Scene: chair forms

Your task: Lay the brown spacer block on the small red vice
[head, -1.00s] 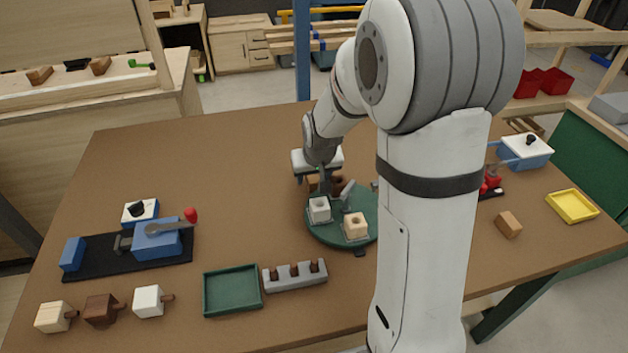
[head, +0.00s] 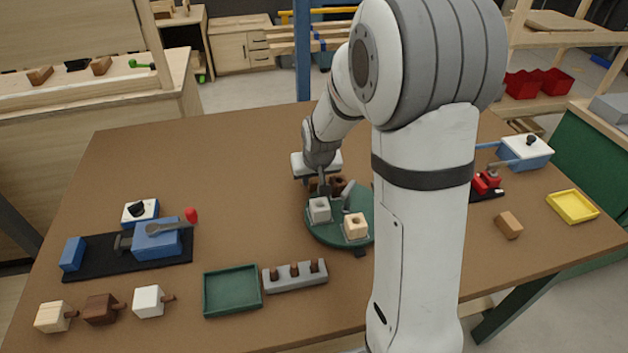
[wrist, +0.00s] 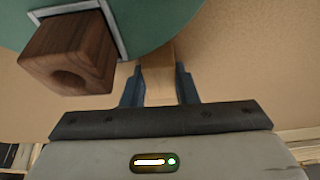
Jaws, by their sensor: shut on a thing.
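The small red vice (head: 487,182) stands on a dark base at the right of the table, partly behind my arm. My gripper (head: 319,190) is low at the far left edge of the green turntable, well to the left of the vice. In the wrist view my gripper (wrist: 160,85) is shut on a plain tan-brown block (wrist: 158,82). Its lower part is hidden, so I cannot tell whether it touches the table. Another brown block (head: 508,225) lies alone on the table in front of the vice; which one is the spacer is unclear.
The green turntable (head: 335,231) carries holed cubes; a dark one (wrist: 72,52) is close beside my gripper. A blue vice (head: 157,240), green tray (head: 232,291), grey peg rack (head: 295,277) and yellow tray (head: 572,206) stand around. The table's back left is clear.

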